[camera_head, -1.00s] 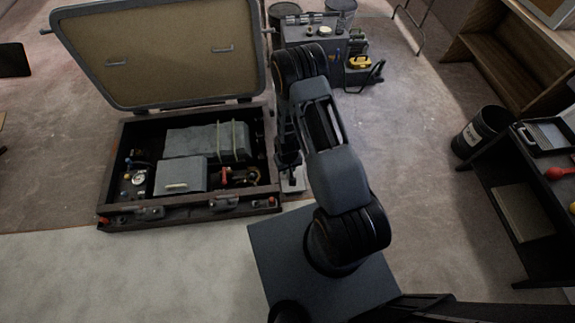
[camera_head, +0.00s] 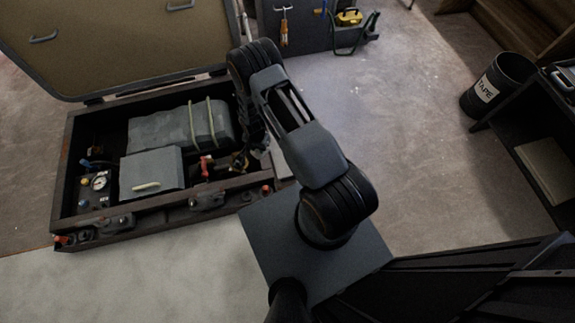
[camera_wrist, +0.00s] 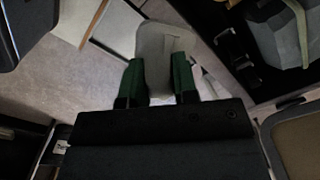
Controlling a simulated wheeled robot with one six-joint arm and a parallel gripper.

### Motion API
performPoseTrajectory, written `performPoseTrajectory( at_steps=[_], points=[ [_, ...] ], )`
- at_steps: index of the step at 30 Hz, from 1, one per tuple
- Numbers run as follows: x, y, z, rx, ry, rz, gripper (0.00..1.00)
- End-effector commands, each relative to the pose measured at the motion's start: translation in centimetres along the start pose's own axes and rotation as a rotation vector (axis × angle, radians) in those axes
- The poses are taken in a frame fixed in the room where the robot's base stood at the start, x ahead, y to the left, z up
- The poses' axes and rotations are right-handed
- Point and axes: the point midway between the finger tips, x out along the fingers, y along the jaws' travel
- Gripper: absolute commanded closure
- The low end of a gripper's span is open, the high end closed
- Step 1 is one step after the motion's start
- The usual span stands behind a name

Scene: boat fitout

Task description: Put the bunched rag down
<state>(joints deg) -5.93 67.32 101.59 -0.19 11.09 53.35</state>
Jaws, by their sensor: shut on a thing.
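In the wrist view my gripper (camera_wrist: 160,72) has two green-padded fingers shut on a pale grey, soft-looking thing, which I take to be the bunched rag (camera_wrist: 163,42). The rag sticks out beyond the fingertips, and the fingers hide its sides. It appears to be held above the floor; I see no contact beneath it. In the head view my arm hides the gripper. A pale patch beside the open box's right wall may be the rag, but I cannot tell.
An open hatch box (camera_head: 157,216) with a raised lid (camera_head: 115,45) stands left of my arm, holding grey blocks, a gauge and a red-handled valve. A grey tool chest (camera_head: 295,30) is behind. A tape bin (camera_head: 497,85) and dark shelf stand right. Floor between (camera_head: 420,130) is clear.

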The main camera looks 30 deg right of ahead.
Motion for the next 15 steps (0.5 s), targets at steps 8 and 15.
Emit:
performPoseTrajectory(
  at_steps=[8, 15],
  points=[
    [4.7, -1.1, -0.1, 0.139, 0.001, -0.001, 0.95],
    [6.9, 1.5, -2.6, 0.171, -0.001, 0.001, 0.95]
  ],
)
